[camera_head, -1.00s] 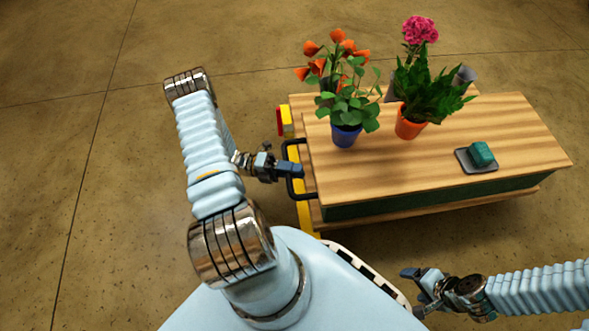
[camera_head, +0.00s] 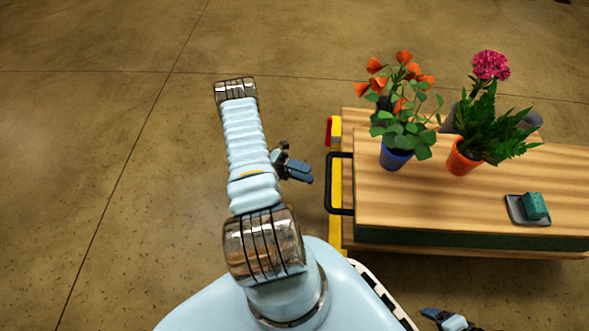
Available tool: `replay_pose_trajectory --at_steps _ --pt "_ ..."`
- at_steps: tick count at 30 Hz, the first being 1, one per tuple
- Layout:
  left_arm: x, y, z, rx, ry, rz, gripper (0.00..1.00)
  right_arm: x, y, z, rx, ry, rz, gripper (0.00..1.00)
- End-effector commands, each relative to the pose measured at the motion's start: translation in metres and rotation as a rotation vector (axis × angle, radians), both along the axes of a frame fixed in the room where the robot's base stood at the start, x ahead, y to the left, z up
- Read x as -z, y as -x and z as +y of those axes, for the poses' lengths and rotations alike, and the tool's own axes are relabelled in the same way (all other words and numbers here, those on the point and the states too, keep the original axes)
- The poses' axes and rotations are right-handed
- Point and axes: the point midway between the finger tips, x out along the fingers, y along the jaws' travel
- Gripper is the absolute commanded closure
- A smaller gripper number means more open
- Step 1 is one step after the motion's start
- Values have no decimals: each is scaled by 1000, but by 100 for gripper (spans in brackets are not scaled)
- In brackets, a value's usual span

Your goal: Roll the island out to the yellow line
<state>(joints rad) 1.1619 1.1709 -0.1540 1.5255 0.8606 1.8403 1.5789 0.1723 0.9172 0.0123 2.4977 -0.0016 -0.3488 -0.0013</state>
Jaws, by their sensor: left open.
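The island (camera_head: 440,215) is a wooden-topped cart with a dark green side, at the right of the head view. A black bar handle (camera_head: 331,184) sticks out from its left end. A yellow strip (camera_head: 335,220) shows along that end, partly hidden by the handle; I cannot tell if it is the line or part of the cart. My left gripper (camera_head: 300,172) is open and empty, left of the handle and apart from it. My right gripper (camera_head: 445,318) is at the bottom edge, partly cut off, below the island; its jaw state is unclear.
A grey container (camera_head: 528,121) is partly hidden behind. Floor at left is clear.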

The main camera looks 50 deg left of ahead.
Motion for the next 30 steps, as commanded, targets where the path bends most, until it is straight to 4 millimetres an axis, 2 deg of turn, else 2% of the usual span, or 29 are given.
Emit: replay_pose_trajectory --at_steps 3,9,26,30 --pt "5 9 18 0 -3 -1 54 3 0 0 0 0 -1 24" --pt "7 17 32 0 0 1 54 4 0 0 0 0 -1 24" --pt "6 17 33 0 0 0 54 4 0 0 0 0 -1 24" --pt "-4 17 33 0 -1 0 54 -6 0 0 2 1 -1 24"
